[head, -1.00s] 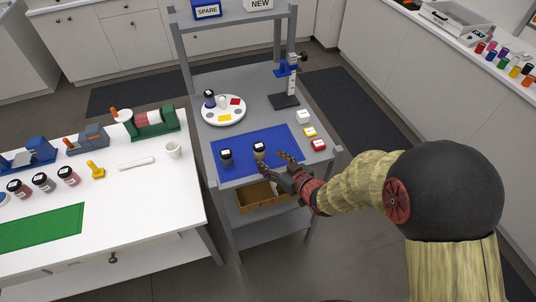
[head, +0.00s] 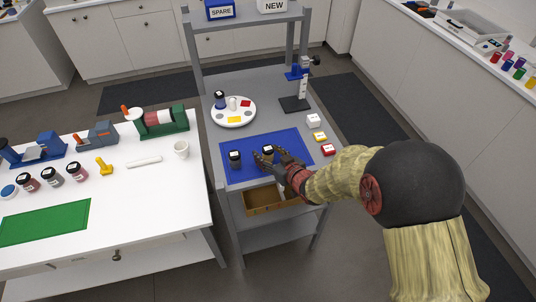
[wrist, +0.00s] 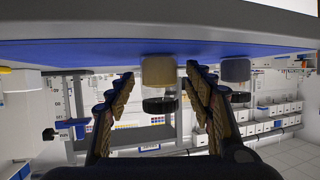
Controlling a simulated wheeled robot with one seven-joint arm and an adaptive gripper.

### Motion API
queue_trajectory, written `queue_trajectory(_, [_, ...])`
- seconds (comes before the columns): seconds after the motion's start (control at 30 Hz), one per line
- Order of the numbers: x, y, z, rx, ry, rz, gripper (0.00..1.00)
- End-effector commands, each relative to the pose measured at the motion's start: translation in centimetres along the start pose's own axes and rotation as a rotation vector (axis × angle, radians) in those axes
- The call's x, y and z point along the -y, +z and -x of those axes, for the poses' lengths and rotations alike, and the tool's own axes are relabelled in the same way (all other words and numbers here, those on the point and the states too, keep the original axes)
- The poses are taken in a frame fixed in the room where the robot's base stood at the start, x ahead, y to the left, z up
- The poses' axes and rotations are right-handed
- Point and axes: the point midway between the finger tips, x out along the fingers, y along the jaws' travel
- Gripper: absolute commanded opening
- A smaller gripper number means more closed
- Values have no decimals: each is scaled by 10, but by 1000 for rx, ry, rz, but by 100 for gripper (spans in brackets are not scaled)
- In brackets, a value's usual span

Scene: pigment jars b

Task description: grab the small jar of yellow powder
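A small jar with tan-yellow powder and a dark lid with a white label (head: 268,151) stands on the blue mat (head: 288,138) on the grey bench. In the wrist view, which looks upside down, the tan jar (wrist: 158,72) is between my fingers, with gaps at its sides. My gripper (head: 266,159) is open around or just in front of this jar; it also shows in the wrist view (wrist: 160,84). A second jar with grey-dark powder (head: 235,158) stands to the left on the mat; in the wrist view it (wrist: 235,70) is right of my right finger.
A blue-and-grey stand (head: 297,98) is at the back right. Small white, yellow and red boxes (head: 320,137) line the bench's right edge.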

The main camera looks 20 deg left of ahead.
Motion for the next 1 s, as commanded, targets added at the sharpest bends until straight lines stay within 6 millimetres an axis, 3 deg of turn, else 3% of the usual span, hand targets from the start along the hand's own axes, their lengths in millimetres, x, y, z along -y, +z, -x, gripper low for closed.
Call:
queue_trajectory(0.77, [0,0,0,0,0,0,7])
queue_trajectory(1.0, [0,-1,0,-1,0,0,6])
